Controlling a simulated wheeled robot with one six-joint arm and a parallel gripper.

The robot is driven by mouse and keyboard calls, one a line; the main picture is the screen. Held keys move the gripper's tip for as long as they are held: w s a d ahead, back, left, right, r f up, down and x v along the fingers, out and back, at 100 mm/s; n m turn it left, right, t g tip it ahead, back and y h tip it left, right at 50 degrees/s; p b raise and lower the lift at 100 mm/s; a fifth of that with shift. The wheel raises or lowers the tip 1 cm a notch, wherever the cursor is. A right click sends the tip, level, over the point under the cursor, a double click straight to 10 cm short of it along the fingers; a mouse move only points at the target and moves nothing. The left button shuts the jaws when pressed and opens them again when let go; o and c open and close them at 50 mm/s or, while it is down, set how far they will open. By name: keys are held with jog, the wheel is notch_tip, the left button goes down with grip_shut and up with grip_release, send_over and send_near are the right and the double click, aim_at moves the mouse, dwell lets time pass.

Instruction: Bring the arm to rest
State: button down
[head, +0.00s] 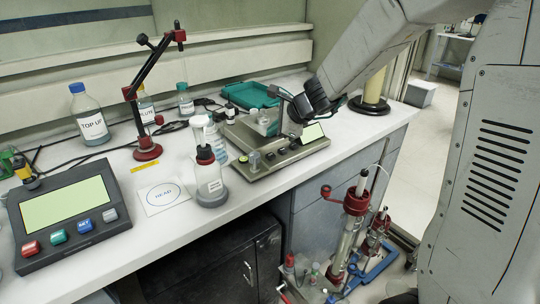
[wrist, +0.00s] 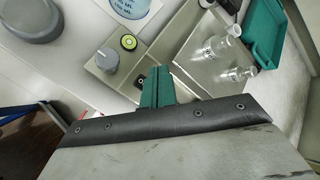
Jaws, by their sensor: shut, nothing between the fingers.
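My gripper (wrist: 155,84) shows in the wrist view as two teal fingers pressed together, with nothing between them. In the head view my arm reaches in from the upper right, and its dark wrist (head: 316,97) hangs over the bench device with a small screen (head: 313,133). The fingers are mostly hidden there.
A teal tray (head: 250,95) lies behind the device. A red-based jointed stand (head: 147,151), a TOP UP bottle (head: 88,120) and a button console (head: 68,212) are further left. A yellow column (head: 374,86) stands right.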

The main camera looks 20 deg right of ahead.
dwell(0.3)
jog(key=s+a+r+n+g+y, duration=0.1)
jog(key=s+a+n+g, duration=0.15)
jog(key=s+n, duration=0.55)
jog(key=s+a+n+g, duration=0.2)
jog(key=s+n+g, duration=0.25)
jog(key=s, duration=0.65)
jog(key=s+d+r+n+h, duration=0.2)
jog(key=s+d+n, duration=0.1)
jog(key=s, duration=0.6)
jog(key=s+d+r+n+h, duration=0.3)
jog(key=s+n, duration=0.2)
jog(key=s, duration=0.4)
jog(key=shift+d+r+h, duration=0.15)
jog(key=shift+d+h, duration=0.15)
jog(key=shift+d, duration=0.05)
jog(key=shift+s+n, duration=0.1)
jog(key=shift+n, duration=0.15)
